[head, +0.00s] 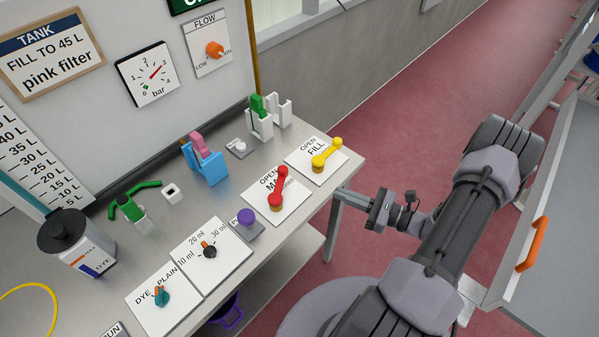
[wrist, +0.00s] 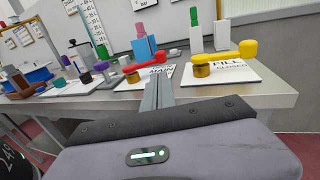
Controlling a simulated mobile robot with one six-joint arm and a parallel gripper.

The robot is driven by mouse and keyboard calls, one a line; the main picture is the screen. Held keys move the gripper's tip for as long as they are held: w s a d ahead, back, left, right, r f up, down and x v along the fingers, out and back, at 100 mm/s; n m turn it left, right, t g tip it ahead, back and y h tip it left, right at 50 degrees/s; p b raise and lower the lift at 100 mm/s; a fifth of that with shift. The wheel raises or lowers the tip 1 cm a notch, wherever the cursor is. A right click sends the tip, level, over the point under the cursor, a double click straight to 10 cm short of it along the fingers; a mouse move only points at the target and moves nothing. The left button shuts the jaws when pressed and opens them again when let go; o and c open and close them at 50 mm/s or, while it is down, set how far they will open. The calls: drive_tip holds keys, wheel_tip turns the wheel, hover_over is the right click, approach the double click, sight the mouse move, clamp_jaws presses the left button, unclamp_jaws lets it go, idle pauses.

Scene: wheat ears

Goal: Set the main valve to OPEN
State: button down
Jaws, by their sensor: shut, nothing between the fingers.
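The main valve is a red lever (head: 279,188) on a brass hub, on a white plate (head: 295,207) lettered OPEN and MAIN, near the bench's front edge. In the head view its handle points away from the front edge, slightly right, partly covering the lettering. The red lever (wrist: 145,67) also shows in the wrist view, beyond and left of the fingertips. My gripper (head: 352,197) is off the bench's front edge, right of the main valve and apart from it. In the wrist view its fingers (wrist: 158,84) are together and empty.
The yellow FILL lever (head: 328,152) sits right of the main valve, close to the gripper's right in the wrist view. A purple knob (head: 247,217) is on the left. A blue holder (head: 207,165) and white holder (head: 260,125) stand behind. The aisle floor is open.

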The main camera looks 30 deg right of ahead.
sight(287, 173)
drive_tip(key=b+x, duration=0.1)
drive_tip(key=x, duration=1.3)
drive_tip(key=shift+b, duration=0.4)
drive_tip(key=shift+f, duration=0.1)
drive_tip(key=shift+w+a+f+n+g+y+b, duration=0.1)
drive_tip(key=shift+w+n+g+y+b, duration=0.3)
drive_tip(key=shift+y+b, duration=0.15)
drive_tip(key=shift+w+a+n+g+y+b, duration=0.3)
drive_tip(key=shift+w+n+g+y+b, duration=0.1)
drive_tip(key=shift+y+b, duration=0.05)
drive_tip(key=shift+w+a, duration=0.2)
drive_tip(key=shift+w, duration=0.1)
